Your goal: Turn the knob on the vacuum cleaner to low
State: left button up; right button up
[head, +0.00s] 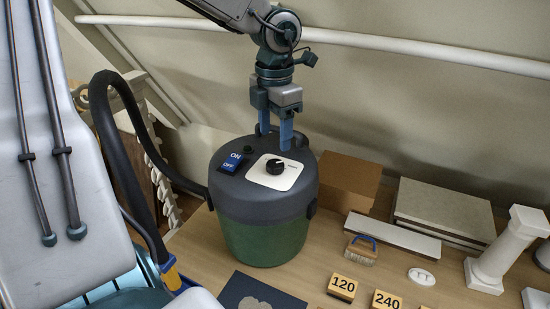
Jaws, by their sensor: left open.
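The vacuum cleaner (262,235) is a squat canister with a dark grey top and green lower body, standing upright on a wooden surface. Its black knob (274,166) sits on a white panel (289,178) on the top. The knob's markings are too small to read, so I cannot tell its setting. A blue ON/OFF switch (232,163) is left of the panel. My left gripper (277,144) points down with its two blue fingers apart, empty, just behind the knob in the picture. Whether the fingertips touch the lid is unclear. My right gripper is not in view.
A black hose (122,150) arches left of the vacuum. Right of it are a brown box (347,182), a pale slab (394,236), a brush (361,250) and a white column (506,250). Number blocks (342,287) and a dark mat (262,292) lie in front.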

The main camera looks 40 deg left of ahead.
aim_at(275, 163)
pick_arm(q)
jog(key=f, duration=0.3)
jog(key=f+p, duration=0.1)
jog(key=f, duration=0.2)
jog(key=shift+w+a+f, duration=0.1)
jog(key=shift+w+a, duration=0.1)
jog(key=shift+s+d+f, duration=0.1)
jog(key=shift+f, duration=0.55)
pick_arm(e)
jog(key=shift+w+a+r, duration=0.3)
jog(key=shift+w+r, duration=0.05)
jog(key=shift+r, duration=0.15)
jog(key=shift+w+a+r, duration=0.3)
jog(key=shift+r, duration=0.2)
pick_arm(q)
jog(key=shift+c, duration=0.3)
